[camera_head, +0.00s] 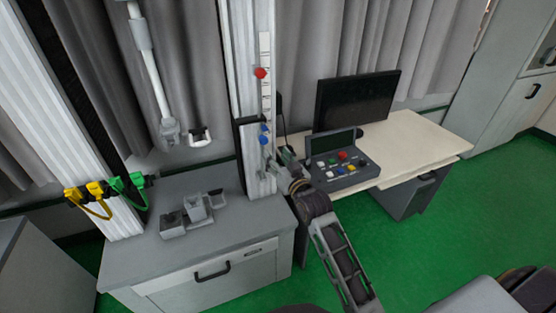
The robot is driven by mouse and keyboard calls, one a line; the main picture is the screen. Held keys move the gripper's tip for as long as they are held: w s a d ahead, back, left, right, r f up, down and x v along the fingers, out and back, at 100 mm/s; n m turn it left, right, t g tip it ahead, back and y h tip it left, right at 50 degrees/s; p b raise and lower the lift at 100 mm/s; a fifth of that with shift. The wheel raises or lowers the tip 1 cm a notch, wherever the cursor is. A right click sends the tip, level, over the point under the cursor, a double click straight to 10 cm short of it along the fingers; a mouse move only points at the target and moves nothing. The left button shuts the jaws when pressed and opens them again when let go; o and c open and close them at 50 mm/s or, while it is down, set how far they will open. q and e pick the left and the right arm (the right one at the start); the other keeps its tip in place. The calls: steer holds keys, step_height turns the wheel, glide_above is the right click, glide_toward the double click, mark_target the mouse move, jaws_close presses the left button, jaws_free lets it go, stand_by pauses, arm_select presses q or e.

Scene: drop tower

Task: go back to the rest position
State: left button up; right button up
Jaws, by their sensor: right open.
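My right arm reaches up from the bottom of the head view. Its gripper (275,168) is at the lower part of the white tower column (236,60), just right of the column's base and below the blue knobs (264,134). The gripper is small here, and its jaws are open. I see nothing held between them, and I cannot tell whether it touches the column. My left gripper is not in view.
A control box with coloured buttons (342,168) sits on the desk (420,143) by a dark monitor (355,100), close right of my gripper. Small grey blocks (196,207) stand on the grey cabinet (125,262). Green floor (470,220) is open at right.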

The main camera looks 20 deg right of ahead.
steer(key=shift+s, duration=0.3)
steer(key=shift+r, duration=0.1)
stand_by(0.4)
